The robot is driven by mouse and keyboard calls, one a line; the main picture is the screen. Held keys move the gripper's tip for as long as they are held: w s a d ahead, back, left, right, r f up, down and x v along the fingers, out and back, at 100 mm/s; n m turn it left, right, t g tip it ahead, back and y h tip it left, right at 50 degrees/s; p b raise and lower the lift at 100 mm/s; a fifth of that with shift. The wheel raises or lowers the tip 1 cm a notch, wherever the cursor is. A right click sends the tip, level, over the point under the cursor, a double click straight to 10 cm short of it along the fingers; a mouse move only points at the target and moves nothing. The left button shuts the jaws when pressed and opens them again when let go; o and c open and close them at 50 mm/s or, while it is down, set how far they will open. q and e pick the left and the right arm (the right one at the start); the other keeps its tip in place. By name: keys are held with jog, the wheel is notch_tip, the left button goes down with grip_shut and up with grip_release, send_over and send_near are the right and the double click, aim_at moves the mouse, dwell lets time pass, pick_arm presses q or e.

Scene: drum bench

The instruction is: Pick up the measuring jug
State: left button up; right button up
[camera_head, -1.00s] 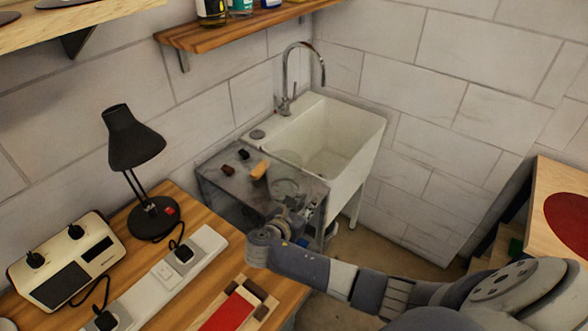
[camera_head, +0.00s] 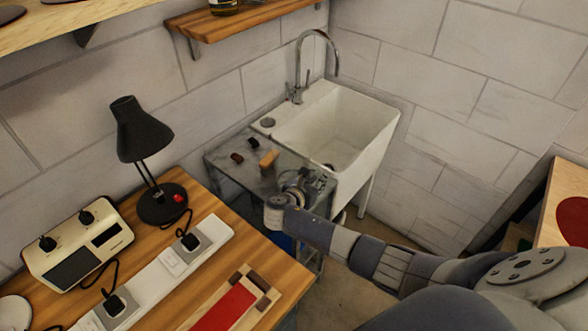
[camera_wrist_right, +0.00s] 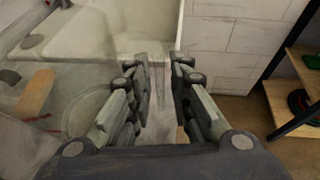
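The measuring jug seems to be clear. In the right wrist view, a faint see-through shape (camera_wrist_right: 88,112) with a round outline shows left of my fingers. Its edges are hard to make out, and I cannot tell whether part of it lies between them. In the head view, my right gripper (camera_head: 305,183) is over the right part of the grey side table (camera_head: 232,163) and hides what stands there. In the right wrist view, the gripper (camera_wrist_right: 160,82) has its fingers apart with a narrow gap. I see no firm grip. My left gripper is not in view.
A white sink (camera_head: 372,122) with a tap (camera_head: 298,75) stands behind the side table. A wooden-handled item (camera_head: 268,159) lies on the table, left of the gripper. The wooden bench (camera_head: 262,250) holds a black lamp (camera_head: 145,130) and a power strip (camera_head: 185,258).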

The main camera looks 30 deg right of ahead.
jog(key=shift+w+d+f, duration=0.3)
jog(key=shift+w+d, duration=0.05)
jog(key=shift+d, duration=0.15)
grip_shut()
jog(key=shift+r, duration=0.2)
